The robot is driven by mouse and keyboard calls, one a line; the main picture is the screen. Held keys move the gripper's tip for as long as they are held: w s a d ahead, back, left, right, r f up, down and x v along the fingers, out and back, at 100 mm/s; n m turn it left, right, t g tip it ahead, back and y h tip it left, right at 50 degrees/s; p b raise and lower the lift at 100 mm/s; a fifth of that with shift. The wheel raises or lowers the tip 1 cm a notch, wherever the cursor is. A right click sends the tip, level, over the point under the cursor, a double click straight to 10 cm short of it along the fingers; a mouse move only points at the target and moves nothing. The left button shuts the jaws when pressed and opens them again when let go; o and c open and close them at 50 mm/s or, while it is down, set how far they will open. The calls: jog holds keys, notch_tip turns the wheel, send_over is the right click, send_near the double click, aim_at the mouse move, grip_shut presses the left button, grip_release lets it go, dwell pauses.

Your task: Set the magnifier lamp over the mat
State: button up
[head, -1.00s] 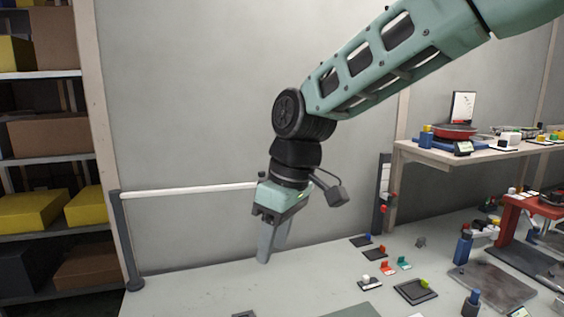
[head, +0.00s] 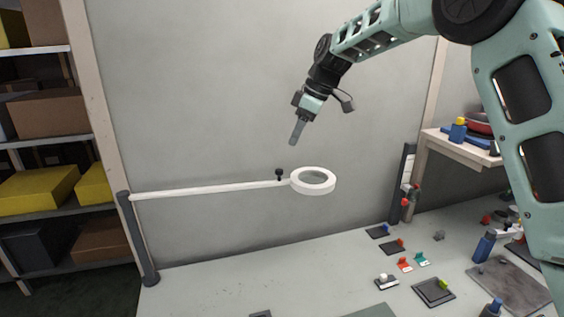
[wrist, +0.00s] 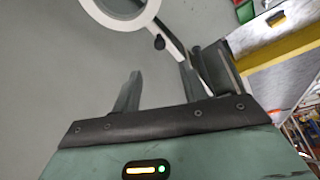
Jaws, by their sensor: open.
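The magnifier lamp's white ring head (head: 314,191) is at the end of a long white arm (head: 205,189). The arm runs from a grey post (head: 138,240) at the left, and a black knob (head: 279,172) stands by the ring. The ring hangs above the table, back from a grey-green mat (head: 372,311) cut off at the bottom edge. My gripper (head: 294,143) is open and empty, pointing down above the ring and knob, apart from them. In the wrist view, the ring (wrist: 126,27) and knob (wrist: 159,42) show beyond my open fingers (wrist: 160,76).
The table (head: 225,285) is clear at left. Small coloured items, a dark tray (head: 433,292) and a blue bottle (head: 484,247) crowd its right side. A raised shelf (head: 462,150) stands at right. Shelving with boxes (head: 35,190) is at far left.

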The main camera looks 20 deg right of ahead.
aim_at(280, 170)
jog(key=p+x, duration=0.3)
jog(key=x, duration=0.8)
grip_shut()
